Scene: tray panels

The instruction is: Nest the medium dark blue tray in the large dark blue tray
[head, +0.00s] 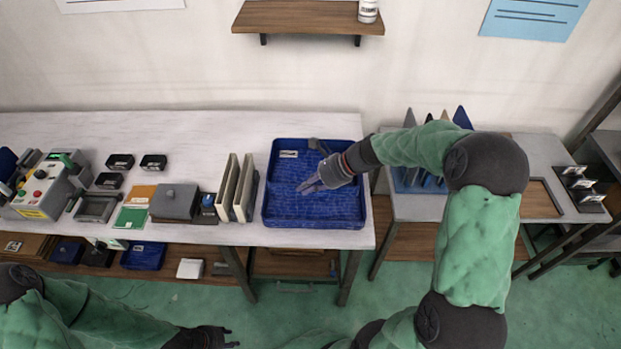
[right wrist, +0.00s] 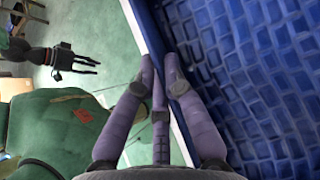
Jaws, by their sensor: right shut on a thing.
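A large dark blue tray (head: 340,212) with a white label lies near the right end of the white table. My right gripper (head: 308,186) is over its middle in the head view, fingers shut. In the right wrist view the closed fingertips (right wrist: 171,72) are against a brick-patterned dark blue tray (right wrist: 250,70), beside its pale edge. I cannot tell whether this is the large tray or a medium one over it. A smaller dark blue tray (head: 143,257) sits on the lower shelf. My left gripper (head: 222,338) is open and empty, low in front of the table; it also shows in the right wrist view (right wrist: 78,58).
Upright beige panels (head: 240,188) stand just left of the large tray. A grey box (head: 174,202), small black trays (head: 120,161) and a control box (head: 42,190) are further left. A second table with upright panels (head: 412,180) stands right. The table's back left is bare.

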